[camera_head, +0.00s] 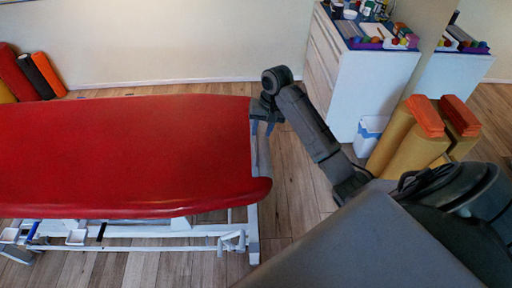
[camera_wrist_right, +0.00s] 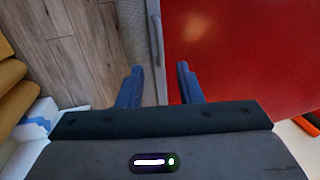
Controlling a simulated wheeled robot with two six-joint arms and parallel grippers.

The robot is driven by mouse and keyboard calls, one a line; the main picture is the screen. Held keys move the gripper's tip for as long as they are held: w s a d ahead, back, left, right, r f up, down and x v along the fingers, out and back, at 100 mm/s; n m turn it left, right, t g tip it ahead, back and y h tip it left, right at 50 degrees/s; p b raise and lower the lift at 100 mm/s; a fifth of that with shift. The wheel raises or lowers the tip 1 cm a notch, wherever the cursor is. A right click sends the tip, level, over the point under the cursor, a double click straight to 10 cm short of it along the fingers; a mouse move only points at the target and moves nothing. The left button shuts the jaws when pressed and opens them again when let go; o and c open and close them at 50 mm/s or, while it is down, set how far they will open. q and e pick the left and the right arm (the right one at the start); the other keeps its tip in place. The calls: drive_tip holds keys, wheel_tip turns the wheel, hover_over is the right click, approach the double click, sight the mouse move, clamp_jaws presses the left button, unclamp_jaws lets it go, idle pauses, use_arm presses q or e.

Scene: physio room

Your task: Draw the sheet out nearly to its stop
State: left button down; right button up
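The treatment table (camera_head: 120,150) has a red padded top and a pale metal frame; its red top fills the right side of the right wrist view (camera_wrist_right: 245,50). A pale grey bar (camera_head: 263,160) runs along the table's right end, and it shows in the wrist view (camera_wrist_right: 155,40) beside the red edge. My right gripper (camera_head: 265,123) is at the far right corner of the table. Its two blue fingers (camera_wrist_right: 160,85) are apart, with the bar and red edge showing between them; contact cannot be told. No separate sheet can be made out. My left gripper is out of view.
A white cabinet (camera_head: 365,85) with items on top stands at the back right. Red and black rolls (camera_head: 43,75) lean at far left. Wooden floor (camera_head: 293,195) is bare right of the table.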

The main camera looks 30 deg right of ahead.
sight(255, 152)
drive_tip(key=f, duration=0.3)
drive_tip(key=a+f, duration=0.1)
drive_tip(key=f, duration=0.2)
drive_tip(key=w+f+p, duration=0.1)
drive_tip(key=f, duration=0.2)
drive_tip(key=shift+a+f, duration=0.2)
drive_tip(key=shift+a, duration=0.05)
clamp_jaws()
